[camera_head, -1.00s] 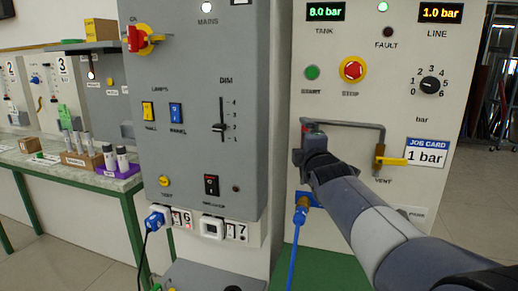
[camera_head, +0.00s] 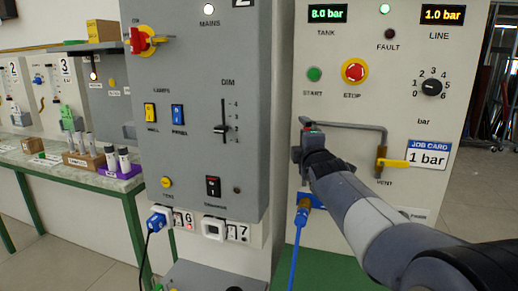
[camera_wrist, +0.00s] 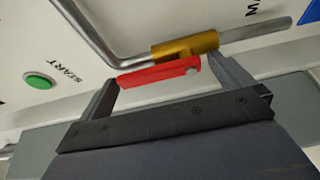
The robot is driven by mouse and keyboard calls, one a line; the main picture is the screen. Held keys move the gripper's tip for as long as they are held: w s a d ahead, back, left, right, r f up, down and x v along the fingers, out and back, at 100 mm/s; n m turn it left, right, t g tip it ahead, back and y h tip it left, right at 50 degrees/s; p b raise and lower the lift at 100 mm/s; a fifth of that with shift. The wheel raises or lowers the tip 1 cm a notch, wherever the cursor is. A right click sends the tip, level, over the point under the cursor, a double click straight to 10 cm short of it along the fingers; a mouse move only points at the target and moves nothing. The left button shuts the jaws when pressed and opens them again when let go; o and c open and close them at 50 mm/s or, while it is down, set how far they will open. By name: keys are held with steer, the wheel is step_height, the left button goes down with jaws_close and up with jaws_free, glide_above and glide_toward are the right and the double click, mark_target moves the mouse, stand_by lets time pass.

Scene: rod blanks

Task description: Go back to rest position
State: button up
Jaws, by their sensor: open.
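My gripper (camera_head: 308,143) is at the pressure panel (camera_head: 345,105), at the left end of a grey pipe (camera_head: 360,126). In the wrist view my gripper (camera_wrist: 168,84) is open, with a finger on each side of a red lever (camera_wrist: 158,70). The lever lies across the gap between the fingers, under a brass valve body (camera_wrist: 185,48) on the pipe. I cannot tell whether either finger touches the lever. In the head view my wrist hides most of this valve.
A yellow-handled vent valve (camera_head: 391,163) is right of my arm. The red stop button (camera_head: 355,71) and green start button (camera_head: 314,74) are above. A blue hose (camera_head: 298,240) hangs below. A grey switch cabinet (camera_head: 200,110) stands to the left.

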steer(key=s, duration=1)
steer(key=w, duration=1.1)
steer(key=shift+w+m+p, duration=0.1)
steer(key=shift+m+p, duration=0.2)
steer(key=shift+p, duration=0.05)
steer(key=shift+s+d+r+m+t, duration=0.15)
steer(key=shift+d+m+t, duration=0.1)
steer(key=shift+m, duration=0.3)
steer(key=shift+s+d+f+m+t, duration=0.15)
steer(key=shift+m+t, duration=0.1)
steer(key=shift+m, duration=0.3)
steer(key=d+m+h, duration=0.1)
steer(key=m+h, duration=0.1)
steer(key=m, duration=0.4)
steer(key=d+f+m+t+h+p, duration=0.1)
steer(key=m+h, duration=0.2)
steer(key=m, duration=0.4)
steer(key=d+f+m+t+h, duration=0.1)
steer(key=m+h, duration=0.2)
steer(key=m, duration=0.3)
steer(key=shift+s+f+m+p, duration=0.15)
steer(key=shift+s+m+p, duration=0.2)
steer(key=shift+s+m, duration=0.05)
steer(key=shift+s, duration=0.1)
